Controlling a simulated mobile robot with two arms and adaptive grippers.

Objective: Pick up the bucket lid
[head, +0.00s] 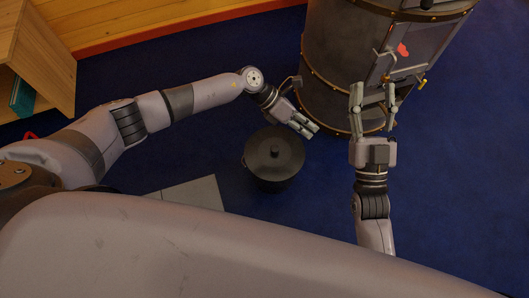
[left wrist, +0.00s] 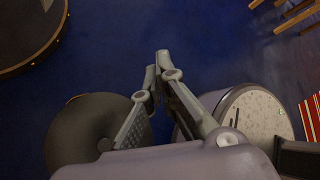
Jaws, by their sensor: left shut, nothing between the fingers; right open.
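The dark bucket (head: 268,178) stands upright on the blue floor in the middle of the head view. Its round dark lid (head: 284,148) with a small central knob lies on top. The lid also shows at the lower left of the left wrist view (left wrist: 85,125). My left gripper (head: 313,130) is shut and empty, above and to the right of the lid in the head view, apart from the knob. In the left wrist view its fingertips (left wrist: 157,66) meet over bare floor. My right gripper (head: 373,90) is open and empty, in front of the stove.
A big dark cylindrical stove (head: 335,60) with a door and brass fittings stands behind the bucket. Pale floor tiles (head: 190,193) lie at the bucket's left. A wooden cabinet (head: 48,55) is at the upper left. Blue floor is clear left of the stove.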

